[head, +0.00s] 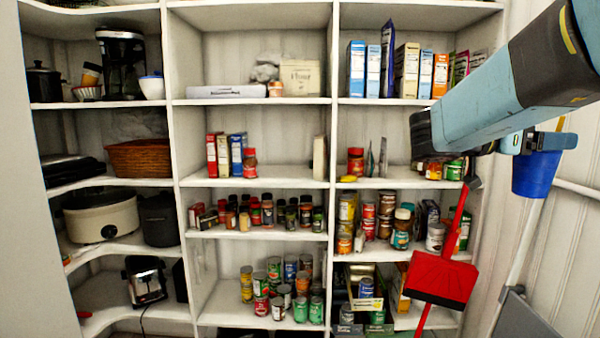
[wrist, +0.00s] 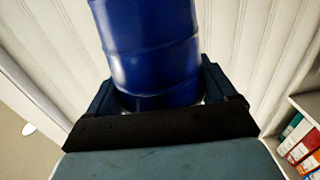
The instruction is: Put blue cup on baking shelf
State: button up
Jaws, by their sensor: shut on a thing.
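The blue cup (head: 536,174) hangs in my gripper (head: 545,141) at the right of the head view, in front of the white panelled wall. In the wrist view the cup (wrist: 150,45) fills the top middle, between the two dark fingers. My gripper is shut on it; the cup's far end is cut off by the wrist view's top edge. The shelving (head: 333,185) stands to the left of the cup, and the cup is clear of it.
The upper right shelf holds several boxes (head: 410,70). A mid shelf holds a few packets (head: 237,157) and has bare room. A red dustpan (head: 440,279) hangs at the right front edge. A wicker basket (head: 139,158) and slow cooker (head: 101,217) stand at left.

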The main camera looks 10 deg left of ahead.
aim_at(282, 178)
jog(key=u, duration=0.15)
jog(key=i, duration=0.8)
jog(key=u, duration=0.85)
jog(key=i, duration=1.1)
jog(key=u, duration=0.35)
